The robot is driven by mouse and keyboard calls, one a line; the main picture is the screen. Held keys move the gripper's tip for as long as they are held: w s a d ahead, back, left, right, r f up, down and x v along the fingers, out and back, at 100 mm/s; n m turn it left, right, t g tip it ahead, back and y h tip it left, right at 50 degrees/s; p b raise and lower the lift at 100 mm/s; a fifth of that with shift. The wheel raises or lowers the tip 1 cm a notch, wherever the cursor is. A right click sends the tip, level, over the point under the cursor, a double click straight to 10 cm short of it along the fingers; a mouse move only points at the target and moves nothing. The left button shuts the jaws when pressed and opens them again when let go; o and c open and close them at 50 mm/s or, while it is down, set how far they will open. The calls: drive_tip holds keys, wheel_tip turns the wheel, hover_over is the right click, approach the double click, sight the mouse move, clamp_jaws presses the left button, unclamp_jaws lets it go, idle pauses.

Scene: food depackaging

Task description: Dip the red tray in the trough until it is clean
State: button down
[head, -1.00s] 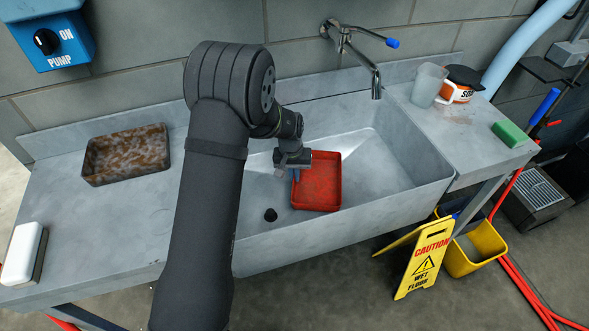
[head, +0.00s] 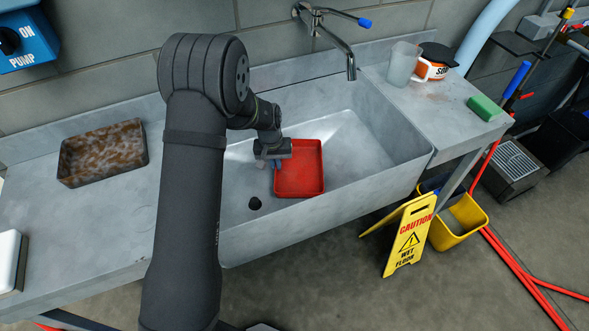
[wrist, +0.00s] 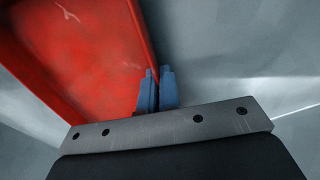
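The red tray (head: 300,170) is inside the grey trough (head: 395,165), right of the dark drain hole (head: 255,203). Its inside looks mostly even red in the head view. Faint pale marks show on it in the wrist view (wrist: 85,50). My gripper (head: 275,163) is at the tray's left side. In the wrist view its blue fingers (wrist: 158,90) are close together, one on each side of the tray's wall, shut on it. I cannot tell whether the tray touches the trough's floor, or how much water is there.
A brown-stained tray (head: 103,152) lies on the left counter. A tap (head: 350,65) hangs over the trough's back. A clear jug (head: 403,65), soap tub (head: 432,65) and green sponge (head: 484,107) stand on the right counter. A blue pump switch box (head: 28,40) is upper left.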

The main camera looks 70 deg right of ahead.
idle(0.3)
wheel_tip(320, 180, up, 23)
drive_tip(key=shift+r, duration=0.2)
idle(2.3)
idle(2.0)
drive_tip(key=shift+r, duration=2)
